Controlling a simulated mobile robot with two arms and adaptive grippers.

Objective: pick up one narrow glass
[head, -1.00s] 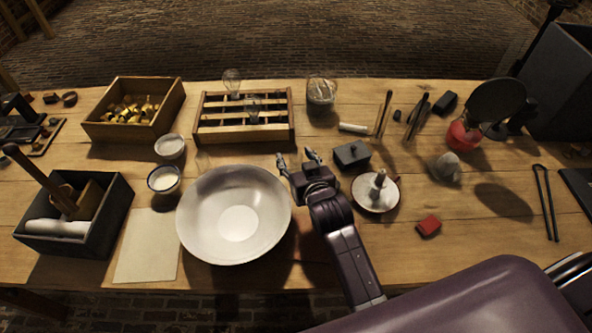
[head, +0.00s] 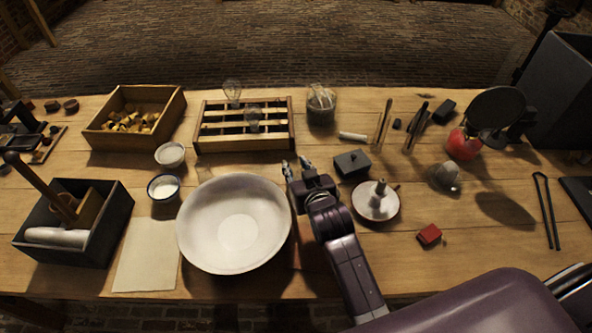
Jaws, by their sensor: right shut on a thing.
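My right gripper (head: 296,168) is low over the table, between the white bowl and the small dark box. Its two fingers are close together, shut on what looks like a narrow glass. That glass is clear and almost hidden between the fingers, so its outline and tilt cannot be told. Two other clear glass pieces with rounded ends show at the wooden slatted rack (head: 203,143): one glass (head: 232,91) at its back edge and one glass (head: 253,118) near its middle. My left gripper is not in view.
A wide white bowl (head: 208,245) stands just left of my right gripper. A small dark box (head: 352,163) and a white dish (head: 368,210) are close on its right. A glass jar (head: 321,104) stands behind. Bare table lies around the red block (head: 429,235).

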